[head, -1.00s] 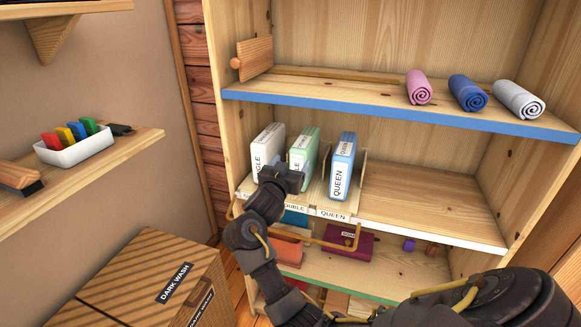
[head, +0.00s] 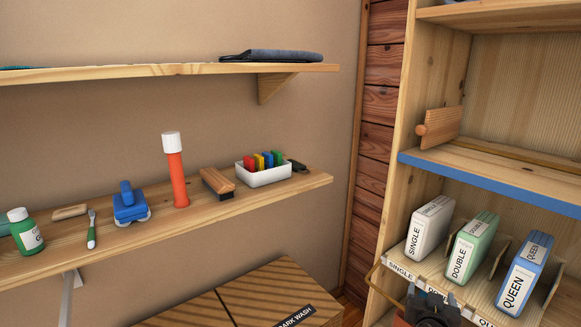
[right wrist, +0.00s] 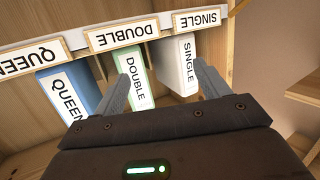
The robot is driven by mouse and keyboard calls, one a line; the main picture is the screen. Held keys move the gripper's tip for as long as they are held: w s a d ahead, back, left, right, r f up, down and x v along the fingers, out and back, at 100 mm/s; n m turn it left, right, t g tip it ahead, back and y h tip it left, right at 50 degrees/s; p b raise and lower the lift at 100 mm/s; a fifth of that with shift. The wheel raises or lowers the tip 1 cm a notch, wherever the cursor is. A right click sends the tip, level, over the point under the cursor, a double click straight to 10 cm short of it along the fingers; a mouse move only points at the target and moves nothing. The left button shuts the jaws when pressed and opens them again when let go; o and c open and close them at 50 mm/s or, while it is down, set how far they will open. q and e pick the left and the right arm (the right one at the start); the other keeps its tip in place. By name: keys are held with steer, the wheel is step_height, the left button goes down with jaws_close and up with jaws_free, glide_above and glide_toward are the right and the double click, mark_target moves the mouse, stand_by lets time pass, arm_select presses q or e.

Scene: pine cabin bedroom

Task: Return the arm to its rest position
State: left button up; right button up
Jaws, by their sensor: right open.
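My right gripper (head: 433,303) shows at the bottom right of the head view, in front of the shelf with the boxed sets. In the right wrist view its two fingers (right wrist: 163,80) are spread apart, with nothing held between them. Beyond them stand a white SINGLE box (right wrist: 176,65), a green DOUBLE box (right wrist: 136,85) and a blue QUEEN box (right wrist: 70,92). The same white box (head: 430,228), green box (head: 473,247) and blue box (head: 524,275) stand upright between dividers in the head view. My left gripper is not in view.
A wall shelf (head: 290,187) at left holds a white tray (head: 265,176) of colored pieces, brushes, an orange tube (head: 176,175) and a green bottle (head: 24,232). A DARK WASH box (head: 270,292) stands below. The cabinet's blue-edged shelf (head: 490,185) is above the boxes.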

steer(key=s+a+f+n+g+y, duration=0.2)
steer(key=s+a+f+y, duration=0.15)
steer(key=s+f, duration=0.3)
steer(key=s+a+f+n+g+y, duration=0.2)
steer(key=s+a+f+n+y, duration=0.1)
steer(key=s+a+f, duration=0.4)
steer(key=s+a+f+n+g+y, duration=0.1)
steer(key=s+f+g, duration=0.15)
steer(key=s, duration=0.85)
steer(key=s+a+f+n+g, duration=0.15)
steer(key=s+g, duration=0.25)
steer(key=s, duration=0.6)
step_height(320, 180, down, 25)
steer(key=s+d+f+g, duration=0.1)
steer(key=s+d+f, duration=0.1)
steer(key=s+f, duration=0.6)
steer(key=s+d+f+g, duration=0.1)
steer(key=s+f, duration=0.7)
steer(key=s, duration=0.1)
steer(key=shift+s+d+f, duration=0.25)
steer(key=shift+d, duration=0.15)
steer(key=shift+n, duration=0.25)
